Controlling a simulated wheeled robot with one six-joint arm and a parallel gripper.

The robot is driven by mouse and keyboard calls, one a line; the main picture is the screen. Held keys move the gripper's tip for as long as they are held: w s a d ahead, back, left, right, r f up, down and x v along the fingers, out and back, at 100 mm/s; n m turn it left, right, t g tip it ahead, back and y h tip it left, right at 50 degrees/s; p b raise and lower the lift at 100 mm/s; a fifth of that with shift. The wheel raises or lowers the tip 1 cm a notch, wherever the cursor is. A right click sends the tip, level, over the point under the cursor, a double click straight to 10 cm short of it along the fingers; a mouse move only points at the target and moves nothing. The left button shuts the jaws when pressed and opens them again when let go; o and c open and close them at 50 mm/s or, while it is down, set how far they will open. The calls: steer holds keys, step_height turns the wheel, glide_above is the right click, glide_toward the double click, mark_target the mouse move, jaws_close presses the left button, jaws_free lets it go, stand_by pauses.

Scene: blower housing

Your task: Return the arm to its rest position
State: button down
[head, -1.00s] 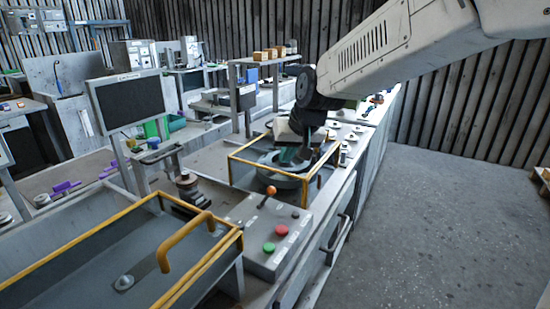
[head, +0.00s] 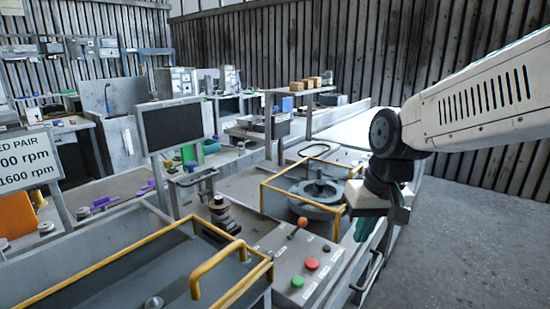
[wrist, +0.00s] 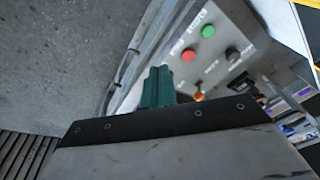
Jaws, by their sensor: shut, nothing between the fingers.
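My arm reaches in from the right in the head view, and my gripper (head: 366,226) hangs down at its end, beside the right edge of the bench. Its green fingers are shut with nothing between them; they also show in the wrist view (wrist: 158,88). The fingers are clear of the round grey housing (head: 317,192), which sits inside a yellow-railed enclosure (head: 263,200) to the left of my gripper. The gripper's tips are partly hidden in the head view.
A control panel (head: 285,265) with a red button (head: 312,263), a green button (head: 297,281) and an orange-knobbed lever (head: 302,222) lies in front of the enclosure. A yellow-railed tray (head: 110,290) is at front left. Open floor (head: 470,230) lies to the right.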

steer(key=s+d, duration=0.4)
steer(key=s, duration=0.5)
steer(key=s+d+r+m+h, duration=0.1)
steer(key=s+d, duration=0.3)
steer(key=s, duration=0.6)
steer(key=shift+r+g, duration=0.2)
steer(key=shift+g, duration=0.1)
steer(key=shift+s, duration=0.1)
